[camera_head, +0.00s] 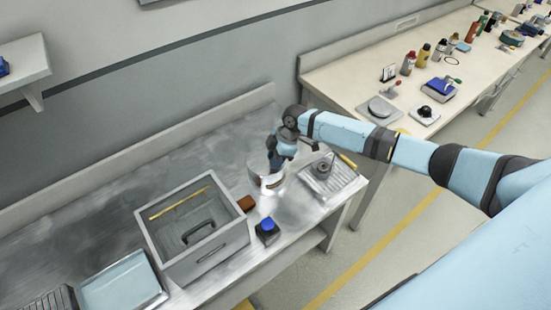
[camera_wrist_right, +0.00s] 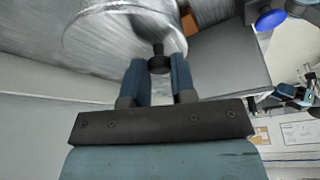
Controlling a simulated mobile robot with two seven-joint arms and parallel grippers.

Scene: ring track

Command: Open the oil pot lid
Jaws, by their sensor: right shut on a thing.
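The oil pot (camera_head: 267,184) is a shiny metal cylinder on the metal bench, below my right gripper (camera_head: 274,164). In the right wrist view, my right gripper (camera_wrist_right: 158,70) is shut on the small black knob of the lid (camera_wrist_right: 158,52). The lid's round metal surface shows beyond the knob, near a wide shiny curved rim (camera_wrist_right: 90,28) that looks like the pot. I cannot tell whether the lid sits on the pot or is raised from it. My gripper hides part of the pot's top in the head view. My left gripper is not in view.
A grey open box (camera_head: 212,262) with a black handle stands left of the pot. A metal tray (camera_head: 345,179) lies right of the pot. The back left bench is clear.

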